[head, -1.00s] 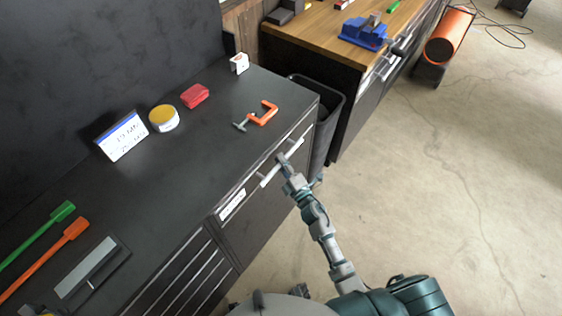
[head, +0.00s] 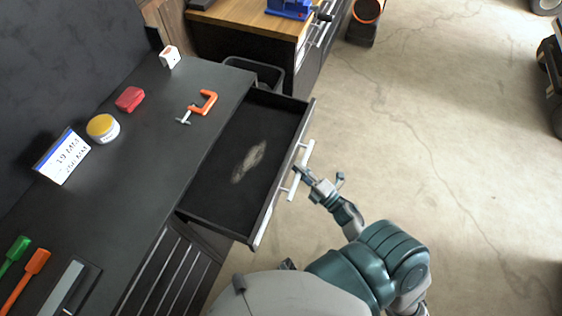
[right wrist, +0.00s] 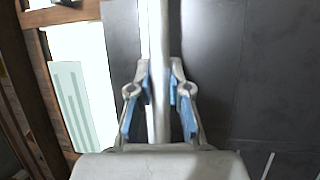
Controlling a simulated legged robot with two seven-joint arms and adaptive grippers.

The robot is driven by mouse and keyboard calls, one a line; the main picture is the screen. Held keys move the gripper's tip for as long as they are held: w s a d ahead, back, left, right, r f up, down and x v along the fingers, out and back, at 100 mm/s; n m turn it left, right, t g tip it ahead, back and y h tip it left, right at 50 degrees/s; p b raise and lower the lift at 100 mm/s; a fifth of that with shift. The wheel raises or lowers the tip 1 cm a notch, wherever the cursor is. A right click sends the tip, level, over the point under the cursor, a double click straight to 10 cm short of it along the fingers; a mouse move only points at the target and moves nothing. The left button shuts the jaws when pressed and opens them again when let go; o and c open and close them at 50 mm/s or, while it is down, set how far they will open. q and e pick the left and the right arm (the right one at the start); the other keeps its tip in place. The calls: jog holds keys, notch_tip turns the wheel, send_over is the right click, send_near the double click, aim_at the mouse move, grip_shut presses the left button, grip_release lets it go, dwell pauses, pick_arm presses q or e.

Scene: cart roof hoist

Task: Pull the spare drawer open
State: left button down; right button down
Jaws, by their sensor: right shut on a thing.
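The spare drawer (head: 213,176) stands well out of the dark cabinet, and its inside shows in the head view. It is empty apart from a pale worn patch on its floor. Its silver bar handle (head: 307,154) runs along the front panel. My right gripper (head: 299,179) is at the handle's near part, shut on it. In the right wrist view the handle bar (right wrist: 156,40) runs between the blue finger pads of the right gripper (right wrist: 160,80). My left gripper is not in view.
On the dark cabinet top (head: 150,165) are an orange clamp (head: 207,102), a red block (head: 130,99), a yellow-lidded tin (head: 103,128) and a small sign (head: 63,158). A dark bin (head: 262,73) stands beyond the drawer. The concrete floor (head: 440,130) to the right is clear.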

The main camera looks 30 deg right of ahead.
jog(key=s, duration=0.1)
jog(key=s+d, duration=0.2)
jog(key=shift+s+d+f, duration=0.15)
jog(key=shift+f, duration=0.15)
jog(key=c, duration=1.3)
grip_release()
jog(key=shift+o, duration=1)
jog(key=v, duration=1.1)
jog(key=shift+s, duration=0.45)
